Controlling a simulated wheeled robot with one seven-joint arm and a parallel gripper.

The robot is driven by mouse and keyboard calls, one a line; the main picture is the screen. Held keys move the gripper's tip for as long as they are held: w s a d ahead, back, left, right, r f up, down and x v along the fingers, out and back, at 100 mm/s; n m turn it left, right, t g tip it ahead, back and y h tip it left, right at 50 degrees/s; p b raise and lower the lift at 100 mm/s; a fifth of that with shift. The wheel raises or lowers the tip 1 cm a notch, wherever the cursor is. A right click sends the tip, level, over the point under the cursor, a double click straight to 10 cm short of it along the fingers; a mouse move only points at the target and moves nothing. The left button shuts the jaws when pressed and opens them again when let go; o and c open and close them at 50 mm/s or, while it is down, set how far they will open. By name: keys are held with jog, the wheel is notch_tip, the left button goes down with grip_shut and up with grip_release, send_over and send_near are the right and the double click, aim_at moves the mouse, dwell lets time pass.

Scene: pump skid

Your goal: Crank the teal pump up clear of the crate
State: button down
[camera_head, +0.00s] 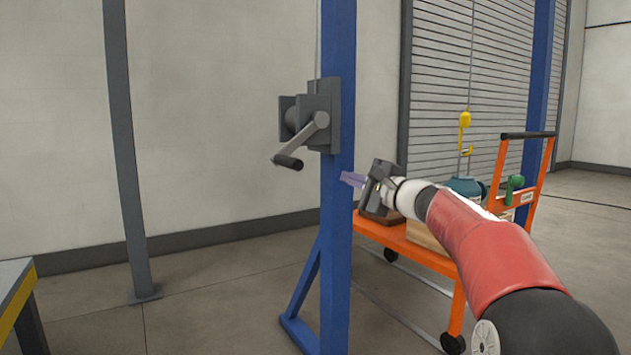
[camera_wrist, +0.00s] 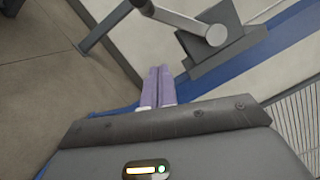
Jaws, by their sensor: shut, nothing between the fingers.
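The grey winch (camera_head: 312,115) is bolted to the blue post (camera_head: 338,215); its crank arm slants down-left to a black handle (camera_head: 288,162). In the wrist view the crank arm (camera_wrist: 172,17) and part of the winch housing (camera_wrist: 222,45) show at the top. The teal pump (camera_head: 467,187) is on the orange cart at right, partly hidden behind my arm. The crate (camera_head: 426,238) below it is mostly hidden by my arm. A yellow hook (camera_head: 465,120) hangs above the pump. My gripper (camera_head: 345,178) is shut and empty, right of and below the handle, apart from it; its purple fingers (camera_wrist: 158,82) are together.
The orange cart (camera_head: 385,236) with a black push bar (camera_head: 528,135) stands behind my arm. A green object (camera_head: 514,185) is near its handle. A grey post (camera_head: 128,150) stands left, and a yellow-edged table (camera_head: 15,290) at lower left. Floor between them is clear.

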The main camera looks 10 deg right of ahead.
aim_at(303, 165)
jog(key=w+a+r+n+p, duration=0.1)
jog(key=w+a+p, duration=0.1)
jog(key=w+a, duration=0.4)
jog(key=a, duration=0.3)
jog(key=shift+w+r, duration=0.3)
jog(key=shift+w, duration=0.05)
jog(key=shift+a, duration=0.15)
jog(key=shift+s+a+r+m, duration=0.1)
jog(key=shift+a+r+m, duration=0.1)
jog(key=shift+r+m, duration=0.15)
jog(key=shift+a+r, duration=0.1)
jog(key=shift+a, duration=0.05)
